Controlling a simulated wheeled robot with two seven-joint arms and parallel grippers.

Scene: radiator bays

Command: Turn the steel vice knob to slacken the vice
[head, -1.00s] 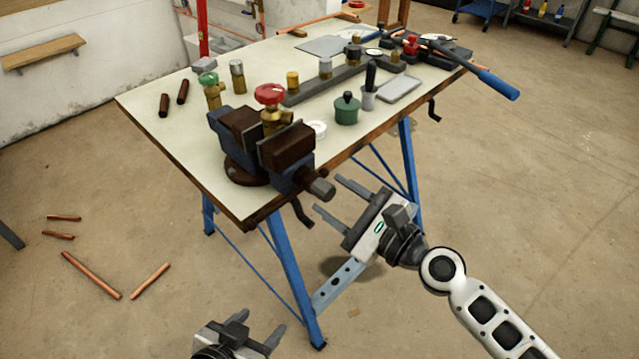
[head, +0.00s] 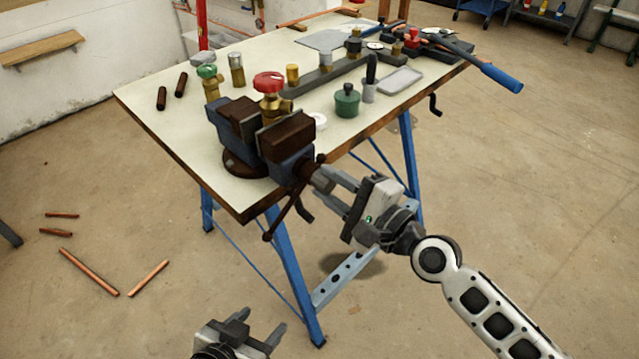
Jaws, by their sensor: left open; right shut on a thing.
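The blue vice (head: 286,163) with dark brown jaws is at the near corner of the workbench (head: 180,140). A brass valve with a red handwheel (head: 268,83) stands upright between its jaws. The steel vice knob (head: 319,181) sticks out at the vice's front, mostly hidden by my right gripper (head: 325,182), which is shut on it. A dark bar (head: 284,213) with a ball end slants across just behind the fingertips. My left gripper (head: 262,333) is open and empty, low at the bottom edge, well away from the vice.
A green-topped valve (head: 209,84), a green pot (head: 346,104) and a grey tray (head: 401,80) stand on the bench. A blue-handled tool (head: 497,78) overhangs its right end. Copper pipes (head: 88,271) lie on the floor at left.

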